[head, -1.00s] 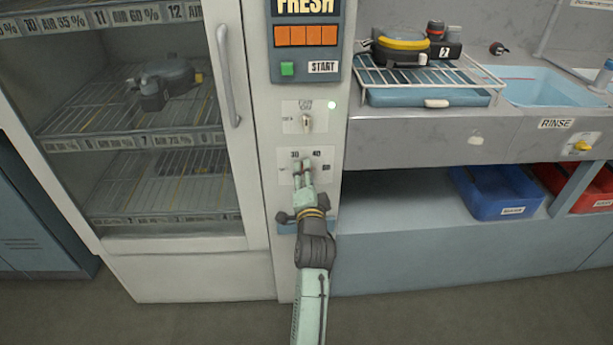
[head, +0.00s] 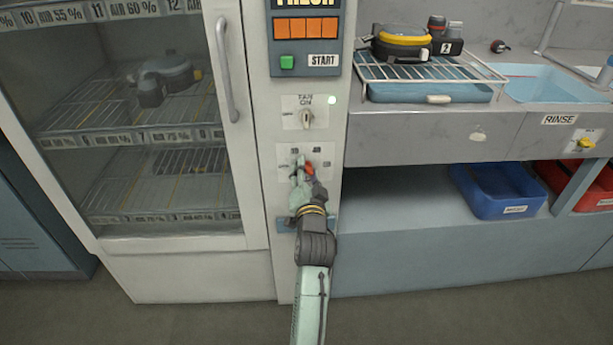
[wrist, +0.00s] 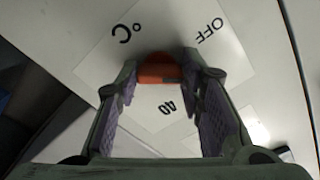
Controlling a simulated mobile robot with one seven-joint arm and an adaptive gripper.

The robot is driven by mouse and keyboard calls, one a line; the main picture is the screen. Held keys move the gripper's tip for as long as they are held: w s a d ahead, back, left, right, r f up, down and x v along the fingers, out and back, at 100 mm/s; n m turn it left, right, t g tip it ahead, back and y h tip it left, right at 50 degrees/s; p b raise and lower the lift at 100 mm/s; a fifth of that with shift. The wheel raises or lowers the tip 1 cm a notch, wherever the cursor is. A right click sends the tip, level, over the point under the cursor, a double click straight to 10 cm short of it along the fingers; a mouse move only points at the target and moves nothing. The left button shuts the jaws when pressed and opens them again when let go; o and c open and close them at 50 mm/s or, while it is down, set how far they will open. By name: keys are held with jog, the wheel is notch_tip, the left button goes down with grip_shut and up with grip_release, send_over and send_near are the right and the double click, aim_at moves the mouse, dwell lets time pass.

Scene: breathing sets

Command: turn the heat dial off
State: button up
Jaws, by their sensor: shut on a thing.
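The heat dial (head: 309,168) is a red knob on a white plate on the narrow panel right of the glass-doored cabinet. In the wrist view the dial (wrist: 158,73) sits between my fingertips, with OFF to its upper right, °C to its upper left and 40 just below it. My gripper (head: 303,172) reaches up to the dial from below in the head view; it also shows in the wrist view (wrist: 159,82), shut on the dial. My fingers partly cover the dial and plate, and I cannot tell which mark the dial points to.
A fan switch (head: 307,118) with a lit green lamp sits above the dial, under the green START button (head: 287,62). The cabinet door handle (head: 227,70) is to the left. A counter with a wire rack (head: 430,70) juts out to the right.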

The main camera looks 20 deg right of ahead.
jog(key=n+b, duration=0.1)
jog(key=n, duration=0.2)
jog(key=shift+f+n, duration=0.15)
jog(key=shift+n, duration=0.15)
jog(key=n+b, duration=0.1)
jog(key=n, duration=0.3)
jog(key=shift+b, duration=0.35)
jog(key=shift+n, duration=0.3)
jog(key=o, duration=1.2)
jog(key=shift+c, duration=0.2)
jog(key=shift+s, duration=0.1)
jog(key=v, duration=1.2)
jog(key=shift+r, duration=0.2)
